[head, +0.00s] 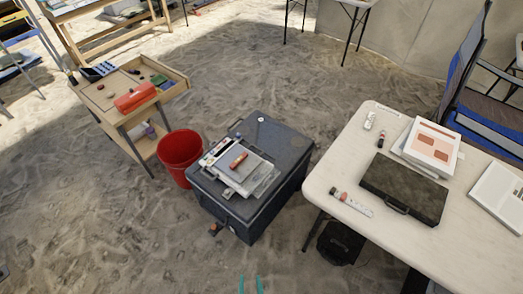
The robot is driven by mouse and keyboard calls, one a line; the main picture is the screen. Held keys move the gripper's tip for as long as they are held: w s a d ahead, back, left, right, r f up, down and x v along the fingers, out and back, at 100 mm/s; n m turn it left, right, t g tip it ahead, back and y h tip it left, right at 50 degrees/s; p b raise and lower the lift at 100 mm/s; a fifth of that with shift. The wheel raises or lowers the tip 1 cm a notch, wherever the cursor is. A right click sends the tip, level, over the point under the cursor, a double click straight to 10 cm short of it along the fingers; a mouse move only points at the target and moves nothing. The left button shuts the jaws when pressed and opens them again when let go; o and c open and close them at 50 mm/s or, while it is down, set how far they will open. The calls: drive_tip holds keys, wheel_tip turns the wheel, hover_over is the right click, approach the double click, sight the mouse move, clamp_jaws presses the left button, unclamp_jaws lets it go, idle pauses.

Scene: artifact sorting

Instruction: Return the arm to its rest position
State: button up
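My gripper (250,285) shows only as two thin teal fingertips at the bottom edge of the head view. The tips stand apart with bare sand visible between them, and nothing is seen held. The rest of my arm is out of view. In the picture, the gripper lies below the dark grey case (285,150) and apart from it. On that case sits a light scale-like device (262,182) with a small red-brown object (239,160) on top.
A red bucket (181,152) stands left of the case. A wooden side table (98,98) holding a red box (135,98) is further left. A white table (455,232) with a dark briefcase (405,187) and books is at right. Open sand (110,240) lies at lower left.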

drive_tip(key=s+d+r+t, duration=0.1)
drive_tip(key=s+r, duration=0.2)
drive_tip(key=r, duration=0.5)
drive_tip(key=s+d+r+t, duration=0.1)
drive_tip(key=s+r+t, duration=0.1)
drive_tip(key=r, duration=0.7)
drive_tip(key=s+d+r+n+t+h, duration=0.1)
drive_tip(key=s+r, duration=0.3)
drive_tip(key=r, duration=0.5)
drive_tip(key=shift+d+r+t, duration=0.25)
drive_tip(key=shift+d+t, duration=0.25)
